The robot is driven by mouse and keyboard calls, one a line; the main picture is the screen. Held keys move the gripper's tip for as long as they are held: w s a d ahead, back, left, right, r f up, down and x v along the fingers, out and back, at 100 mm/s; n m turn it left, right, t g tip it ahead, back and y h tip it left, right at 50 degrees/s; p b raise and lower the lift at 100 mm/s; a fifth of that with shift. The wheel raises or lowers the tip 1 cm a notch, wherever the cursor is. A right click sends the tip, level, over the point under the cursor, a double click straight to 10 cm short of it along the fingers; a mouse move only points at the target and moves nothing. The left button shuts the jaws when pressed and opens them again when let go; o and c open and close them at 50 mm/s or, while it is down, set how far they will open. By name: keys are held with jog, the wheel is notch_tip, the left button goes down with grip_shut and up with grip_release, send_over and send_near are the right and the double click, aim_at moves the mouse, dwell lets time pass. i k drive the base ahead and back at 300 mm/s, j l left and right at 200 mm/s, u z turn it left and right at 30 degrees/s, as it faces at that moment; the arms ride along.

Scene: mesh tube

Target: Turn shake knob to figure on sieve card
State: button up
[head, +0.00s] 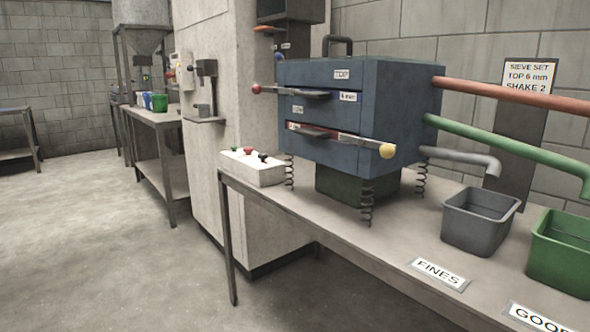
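The sieve card (527,77) at the upper right reads "SIEVE SET TOP 6 mm SHAKE 2". A pale control box (252,172) sits at the left end of the bench, left of the blue sieve machine (376,104). On its top are a dark knob (263,157), a small red part (248,151) and a small green part. The dark knob looks like the shake knob. Its figures and pointer are too small to read. My gripper is not in view.
The machine stands on springs on the bench (335,235). Grey (480,222) and green (562,255) bins stand at the right. The floor (110,240) at left is clear.

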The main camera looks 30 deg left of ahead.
aim_at(262, 156)
jog(key=u, duration=1.6)
